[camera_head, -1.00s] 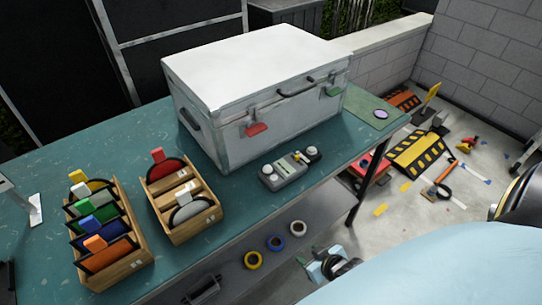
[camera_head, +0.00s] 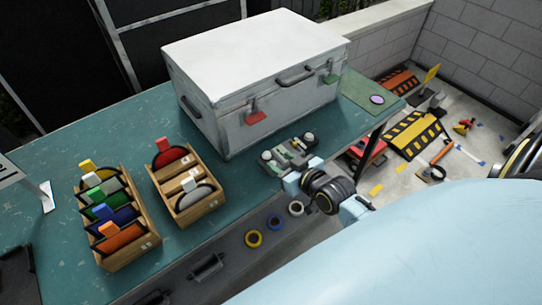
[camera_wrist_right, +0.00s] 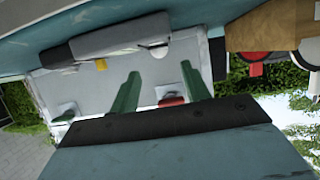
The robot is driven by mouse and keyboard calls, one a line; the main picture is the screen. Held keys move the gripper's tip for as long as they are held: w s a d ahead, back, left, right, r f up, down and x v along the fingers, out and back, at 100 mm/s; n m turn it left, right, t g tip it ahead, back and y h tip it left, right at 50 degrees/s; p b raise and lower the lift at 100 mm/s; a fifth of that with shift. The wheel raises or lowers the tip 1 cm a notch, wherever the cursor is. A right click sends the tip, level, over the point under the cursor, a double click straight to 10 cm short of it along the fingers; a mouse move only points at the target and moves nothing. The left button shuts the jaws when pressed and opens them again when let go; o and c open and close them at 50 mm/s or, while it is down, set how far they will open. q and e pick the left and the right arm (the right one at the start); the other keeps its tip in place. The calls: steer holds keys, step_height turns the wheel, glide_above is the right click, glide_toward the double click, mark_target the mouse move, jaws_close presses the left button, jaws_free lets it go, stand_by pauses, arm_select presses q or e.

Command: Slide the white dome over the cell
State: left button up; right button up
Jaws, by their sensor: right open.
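A grey light meter (camera_head: 268,166) lies on the green table in front of the white case. A small white dome (camera_head: 309,137) shows at its right end, and another pale round part (camera_head: 266,155) at its left end. I cannot tell which part is the cell. In the right wrist view the meter (camera_wrist_right: 95,42) shows dark, with a pale round part (camera_wrist_right: 157,50). My right gripper (camera_head: 287,157) is over the meter's front side, and its body hides part of it. Its two green fingers (camera_wrist_right: 160,84) are apart with nothing between them. My left gripper is not seen.
The white case (camera_head: 255,60) with red and green tags stands behind the meter. Two wooden racks (camera_head: 197,212) of coloured discs stand to the left. Tape rolls (camera_head: 253,239) sit on the lower shelf. A green mat (camera_head: 360,92) lies at the table's right end.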

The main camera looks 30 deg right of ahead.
mark_target(269, 155)
steer(key=x, duration=0.5)
steer(key=shift+w+f+b, duration=0.15)
steer(key=shift+w+b, duration=0.15)
steer(key=shift+w, duration=0.05)
steer(key=shift+c, duration=0.2)
jaws_close()
